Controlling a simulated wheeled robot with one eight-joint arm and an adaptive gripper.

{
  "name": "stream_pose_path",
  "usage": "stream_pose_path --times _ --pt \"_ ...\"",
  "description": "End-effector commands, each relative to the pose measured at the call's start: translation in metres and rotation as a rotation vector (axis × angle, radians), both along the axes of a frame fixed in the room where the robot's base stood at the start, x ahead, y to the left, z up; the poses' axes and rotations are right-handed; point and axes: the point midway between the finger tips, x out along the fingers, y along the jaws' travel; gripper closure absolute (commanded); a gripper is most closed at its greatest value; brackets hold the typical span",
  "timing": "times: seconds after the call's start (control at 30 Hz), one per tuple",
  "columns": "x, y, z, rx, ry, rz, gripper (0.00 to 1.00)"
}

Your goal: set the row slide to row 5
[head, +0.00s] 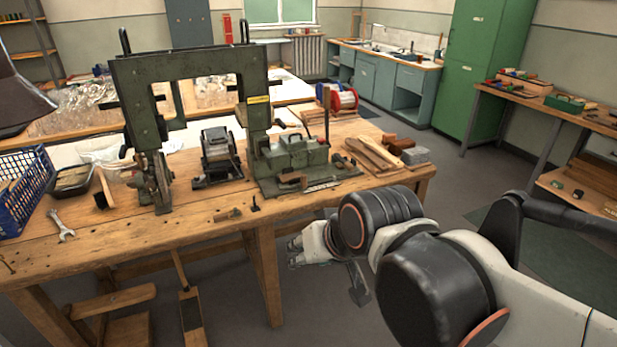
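A green tufting machine (190,66) with an arched frame stands on the wooden workbench. On its right side is a green block with a handle (292,152), set on a flat green base plate (345,184). A small light strip like a scale (322,186) lies at the plate's front edge. I cannot tell which part is the row slide, and no row numbers are readable. My gripper (298,248) is beyond the bench's front edge, below and in front of the base plate, apart from the machine. Its fingers are small and partly hidden by my wrist, so their opening is unclear.
A wrench (61,226), a blue crate (24,190) and a tray (72,178) are on the bench's left. Wooden blocks (374,152) and a grey block (416,155) lie on the right. A red and white spool (343,99) stands behind. The bench's front right is mostly clear.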

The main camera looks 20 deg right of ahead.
Motion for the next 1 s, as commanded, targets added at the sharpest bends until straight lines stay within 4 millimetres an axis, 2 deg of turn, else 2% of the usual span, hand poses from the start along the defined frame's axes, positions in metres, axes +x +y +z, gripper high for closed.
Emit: stream_pose_path --times 0.03,0.2,0.47,0.77,1.0 --pt "0.017 0.002 0.005 0.062 -0.013 -0.043 0.62" --pt "0.071 0.012 0.015 0.301 -0.048 -0.199 0.62" --pt "0.155 0.012 0.022 0.671 -0.085 -0.432 0.62" --pt "0.245 -0.010 0.010 1.094 -0.119 -0.676 0.62" --pt "0.306 -0.043 -0.014 1.444 -0.128 -0.859 0.62"
